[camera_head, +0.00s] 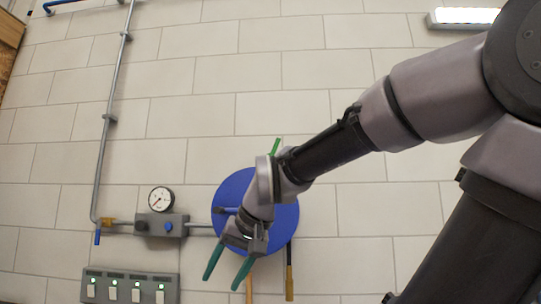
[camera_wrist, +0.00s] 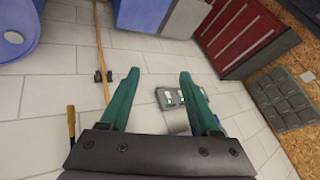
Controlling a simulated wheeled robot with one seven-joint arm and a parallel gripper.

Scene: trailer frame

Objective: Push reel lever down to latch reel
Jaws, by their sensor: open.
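A round blue reel (camera_head: 232,186) is mounted on the tiled wall in the head view, partly hidden behind my wrist. A short blue bar (camera_head: 226,210) shows at its left side and a bright green piece (camera_head: 276,147) at its upper edge. I cannot tell which part is the reel lever. My gripper (camera_head: 222,281), with teal fingers, is in front of the reel's lower part and points down-left. In the wrist view my gripper (camera_wrist: 159,72) is open, with nothing between its fingers.
A gauge (camera_head: 161,199) on a grey valve block (camera_head: 160,225) is left of the reel, joined to a pipe (camera_head: 112,115). A switch panel (camera_head: 130,288) is lower left.

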